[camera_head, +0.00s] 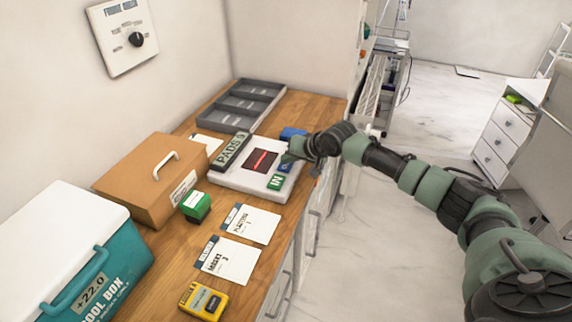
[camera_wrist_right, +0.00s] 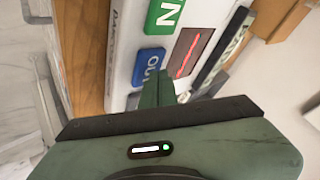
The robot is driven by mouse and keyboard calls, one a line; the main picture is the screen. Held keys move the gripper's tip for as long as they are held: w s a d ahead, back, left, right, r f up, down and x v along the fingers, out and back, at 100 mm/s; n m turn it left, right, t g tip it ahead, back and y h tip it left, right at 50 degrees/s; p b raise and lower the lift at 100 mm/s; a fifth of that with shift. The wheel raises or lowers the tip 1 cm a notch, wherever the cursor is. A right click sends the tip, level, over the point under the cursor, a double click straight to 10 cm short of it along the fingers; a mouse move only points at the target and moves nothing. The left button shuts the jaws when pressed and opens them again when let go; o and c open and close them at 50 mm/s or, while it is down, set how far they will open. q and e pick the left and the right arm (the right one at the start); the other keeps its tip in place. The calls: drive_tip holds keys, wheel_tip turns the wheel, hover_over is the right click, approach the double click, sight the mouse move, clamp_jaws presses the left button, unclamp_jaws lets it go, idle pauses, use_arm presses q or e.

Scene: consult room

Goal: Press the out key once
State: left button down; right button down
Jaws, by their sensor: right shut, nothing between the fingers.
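The white counter device (camera_head: 225,180) lies on the wooden worktop, with a dark screen (camera_head: 261,161) showing a red line. Its green "IN" key (camera_head: 276,182) is at the near right corner and also shows in the right wrist view (camera_wrist_right: 165,14). The blue "OUT" key (camera_wrist_right: 149,68) sits beside it; in the head view it is partly hidden by my gripper. My right gripper (camera_head: 288,157) is shut and empty, its fingertips (camera_wrist_right: 158,90) close beside the blue key. I cannot tell whether they touch it. My left gripper is not in view.
An orange case (camera_head: 150,190), green box (camera_head: 196,207), cards (camera_head: 250,223), yellow device (camera_head: 203,301) and cool box (camera_head: 75,240) fill the worktop.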

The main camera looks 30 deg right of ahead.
sight(289, 166)
drive_tip(key=shift+f, duration=0.45)
drive_tip(key=shift+r, duration=0.1)
idle(0.4)
drive_tip(key=shift+r+p, duration=0.85)
drive_tip(key=shift+p, duration=0.1)
drive_tip(key=shift+r, duration=0.1)
wheel_tip(289, 166, up, 5)
drive_tip(key=p, duration=0.5)
idle(0.5)
